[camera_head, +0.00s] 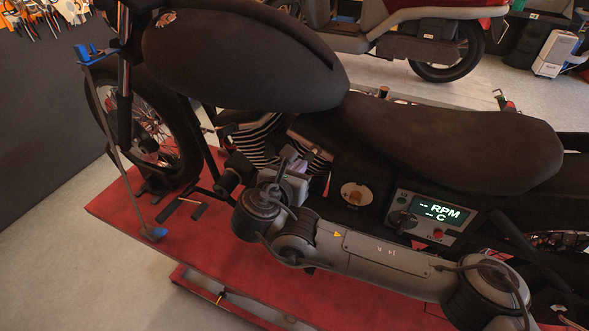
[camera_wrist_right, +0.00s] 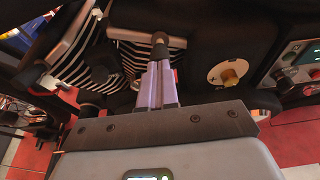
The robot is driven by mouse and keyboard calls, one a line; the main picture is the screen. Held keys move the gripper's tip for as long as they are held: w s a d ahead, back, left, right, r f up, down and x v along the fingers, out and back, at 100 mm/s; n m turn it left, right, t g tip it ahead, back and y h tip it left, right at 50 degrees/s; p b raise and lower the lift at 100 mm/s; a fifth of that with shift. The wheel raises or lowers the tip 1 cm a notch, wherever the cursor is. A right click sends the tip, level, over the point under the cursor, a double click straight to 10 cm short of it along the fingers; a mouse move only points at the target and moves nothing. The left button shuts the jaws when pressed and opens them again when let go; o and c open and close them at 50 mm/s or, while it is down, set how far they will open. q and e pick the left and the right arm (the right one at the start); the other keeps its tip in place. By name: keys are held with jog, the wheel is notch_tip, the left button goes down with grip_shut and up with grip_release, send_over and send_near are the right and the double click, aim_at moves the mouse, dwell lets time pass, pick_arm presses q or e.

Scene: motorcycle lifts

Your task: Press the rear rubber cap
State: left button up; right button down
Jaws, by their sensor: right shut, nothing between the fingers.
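In the right wrist view, a dark rubber cap (camera_wrist_right: 159,41) stands at the rear cylinder of the motorcycle engine, straight ahead of my right gripper (camera_wrist_right: 159,64). The gripper's two pale lilac fingers are shut together with nothing between them. Their tips overlap the cap's lower part in the picture; I cannot tell whether they touch it. Another dark cap-like part (camera_wrist_right: 98,63) is at the front cylinder, to the left. In the head view, my right gripper (camera_head: 294,163) is beside the finned engine (camera_head: 258,140), and the rear cap is not clearly visible. My left gripper is not in view.
The dark motorcycle (camera_head: 440,140) stands on a red lift platform (camera_head: 125,210). The fuel tank (camera_head: 240,55) overhangs the engine.

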jog(key=x, duration=0.3)
jog(key=shift+w+d+f, duration=0.15)
jog(key=shift+w, duration=0.05)
jog(key=shift+f, duration=0.1)
dwell(0.3)
jog(key=shift+s+r, duration=0.2)
jog(key=b+v, duration=0.2)
jog(key=v, duration=1.2)
jog(key=shift+b, duration=0.3)
